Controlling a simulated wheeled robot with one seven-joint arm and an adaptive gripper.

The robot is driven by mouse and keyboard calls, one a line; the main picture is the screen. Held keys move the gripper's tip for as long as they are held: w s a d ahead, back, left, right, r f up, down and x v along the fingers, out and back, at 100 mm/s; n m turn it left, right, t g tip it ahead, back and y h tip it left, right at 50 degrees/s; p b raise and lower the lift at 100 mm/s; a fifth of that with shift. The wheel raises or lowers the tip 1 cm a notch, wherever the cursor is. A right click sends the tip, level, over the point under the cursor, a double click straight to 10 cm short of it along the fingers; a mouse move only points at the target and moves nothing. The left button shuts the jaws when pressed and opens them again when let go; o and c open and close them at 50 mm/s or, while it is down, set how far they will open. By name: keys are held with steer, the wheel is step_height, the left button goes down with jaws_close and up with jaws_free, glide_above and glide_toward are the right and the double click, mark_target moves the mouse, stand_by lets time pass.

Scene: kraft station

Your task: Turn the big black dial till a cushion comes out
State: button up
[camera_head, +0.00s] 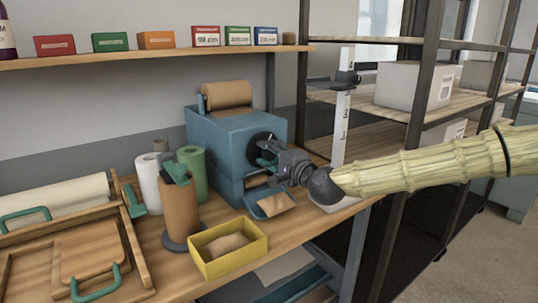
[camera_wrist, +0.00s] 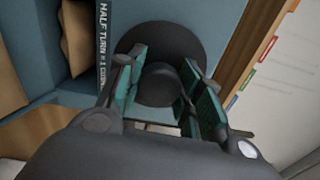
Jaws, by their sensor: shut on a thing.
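The big black dial (camera_head: 257,141) is on the front of the blue machine (camera_head: 214,135), partly hidden behind my gripper (camera_head: 267,160). In the wrist view the dial (camera_wrist: 178,38) is a dark disc with a round hub (camera_wrist: 158,84) standing out from it. My gripper (camera_wrist: 159,73) is shut on the hub, with a green-padded finger on either side. A brown paper piece (camera_head: 277,206) lies on the blue chute (camera_head: 259,212) below the dial. Another brown piece (camera_head: 226,243) lies in the yellow bin (camera_head: 251,257).
A brown paper roll (camera_head: 227,95) sits on the machine. A wrapped brown roll on a stand (camera_head: 180,205), a white roll (camera_head: 149,183) and a green roll (camera_head: 193,172) stand left. A wooden tray (camera_head: 135,262) is front left. A dark shelf post (camera_head: 402,150) stands behind my arm.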

steer(key=o, duration=1)
steer(key=shift+o, duration=0.2)
steer(key=shift+d, duration=0.1)
steer(key=v, duration=1.2)
